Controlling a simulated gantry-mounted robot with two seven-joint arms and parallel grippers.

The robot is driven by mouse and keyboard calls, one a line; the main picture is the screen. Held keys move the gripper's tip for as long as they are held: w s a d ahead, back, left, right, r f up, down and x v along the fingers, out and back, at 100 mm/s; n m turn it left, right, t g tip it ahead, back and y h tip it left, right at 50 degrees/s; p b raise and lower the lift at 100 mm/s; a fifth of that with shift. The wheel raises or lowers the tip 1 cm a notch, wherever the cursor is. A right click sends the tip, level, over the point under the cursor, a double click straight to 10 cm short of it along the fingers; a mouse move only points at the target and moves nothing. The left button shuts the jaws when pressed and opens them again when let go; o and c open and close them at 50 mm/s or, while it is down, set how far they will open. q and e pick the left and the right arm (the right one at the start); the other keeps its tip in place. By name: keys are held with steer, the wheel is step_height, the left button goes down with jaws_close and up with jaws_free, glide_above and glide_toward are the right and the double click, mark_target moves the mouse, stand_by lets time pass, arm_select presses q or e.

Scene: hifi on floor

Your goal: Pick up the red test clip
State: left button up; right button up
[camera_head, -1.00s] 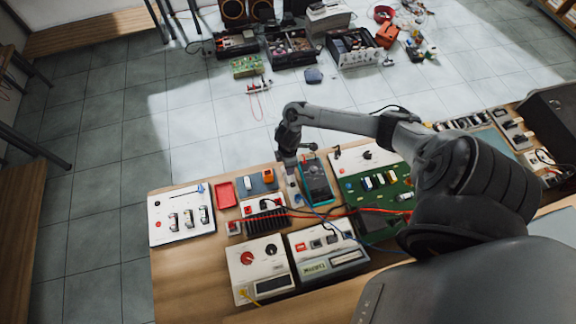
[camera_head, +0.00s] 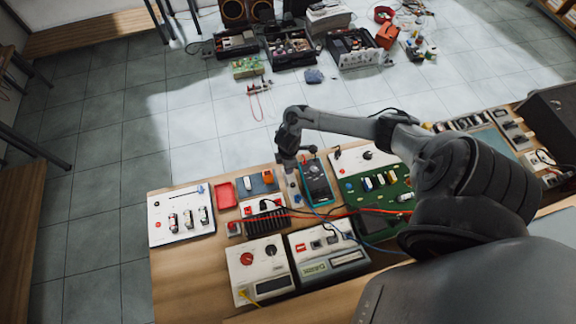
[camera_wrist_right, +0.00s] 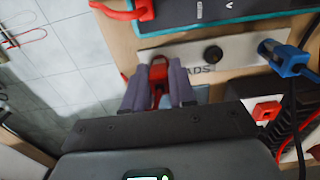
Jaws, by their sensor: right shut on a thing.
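In the right wrist view, the red test clip (camera_wrist_right: 158,77) stands between the two grey-purple fingers of my right gripper (camera_wrist_right: 159,88). The fingers are shut on it, and they hide its sides. Its lower part shows between them, over a pale plate (camera_wrist_right: 228,50) with partly hidden lettering. I cannot tell whether the clip still touches the plate. In the head view, my right gripper (camera_head: 289,166) is at the bench's far edge, just left of the teal-edged multimeter (camera_head: 317,181). The clip is too small to make out there. My left gripper is not in view.
Another red piece (camera_wrist_right: 128,10) is beside the multimeter. Red leads (camera_head: 350,211) cross the bench. A green circuit board (camera_head: 375,190) lies to the right.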

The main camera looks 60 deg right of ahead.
steer(key=shift+r, duration=0.15)
steer(key=shift+r, duration=0.55)
steer(key=r, duration=0.2)
steer(key=r+p, duration=0.1)
steer(key=shift+s+d+r, duration=0.1)
steer(key=shift+s+d, duration=0.15)
steer(key=shift+s, duration=0.15)
steer(key=shift+s+d+r+p, duration=0.5)
steer(key=shift+s+d+r, duration=2.45)
steer(key=shift+s, duration=1.6)
step_height(320, 180, up, 8)
steer(key=p, duration=0.8)
steer(key=shift+a+f, duration=0.2)
